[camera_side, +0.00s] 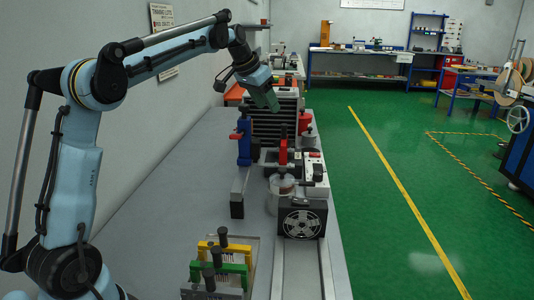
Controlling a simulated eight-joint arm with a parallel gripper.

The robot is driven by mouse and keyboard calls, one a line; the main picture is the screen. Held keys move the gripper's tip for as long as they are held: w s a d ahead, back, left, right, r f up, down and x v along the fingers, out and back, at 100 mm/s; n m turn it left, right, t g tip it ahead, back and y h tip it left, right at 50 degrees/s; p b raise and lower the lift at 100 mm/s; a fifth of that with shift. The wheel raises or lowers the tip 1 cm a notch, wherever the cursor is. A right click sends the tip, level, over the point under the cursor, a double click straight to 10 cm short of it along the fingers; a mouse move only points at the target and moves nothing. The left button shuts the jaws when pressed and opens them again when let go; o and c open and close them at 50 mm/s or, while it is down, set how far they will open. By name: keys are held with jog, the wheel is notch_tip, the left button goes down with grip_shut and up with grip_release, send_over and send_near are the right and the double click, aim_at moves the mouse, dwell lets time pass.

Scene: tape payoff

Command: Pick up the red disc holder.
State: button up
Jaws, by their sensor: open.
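A red upright piece with a dark knob on top (283,151) stands at the middle of the bench machine. It looks like the red disc holder, though its lower part is hard to make out. Another red part (304,122) stands farther back on the right of the machine. My gripper (268,103) hangs above and behind the red upright piece, in front of a dark ribbed block, apart from the piece. It looks empty; its fingers are small and blurred.
A rack (194,293) at the front holds a yellow holder (239,248) and a green holder (236,268) with dark knobs. A blue post (244,143) stands left of the red piece. A fan-fronted box (301,222) stands to its right front. The grey bench (180,185) is clear on the left.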

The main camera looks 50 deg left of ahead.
send_near(284, 141)
jog(key=w+a+f, duration=0.1)
jog(key=w+a, duration=0.1)
jog(key=w, duration=0.1)
jog(key=shift+d+x, duration=0.15)
jog(key=shift+x, duration=1.15)
jog(key=shift+d+x, duration=0.15)
jog(key=shift+x, duration=1.1)
grip_shut()
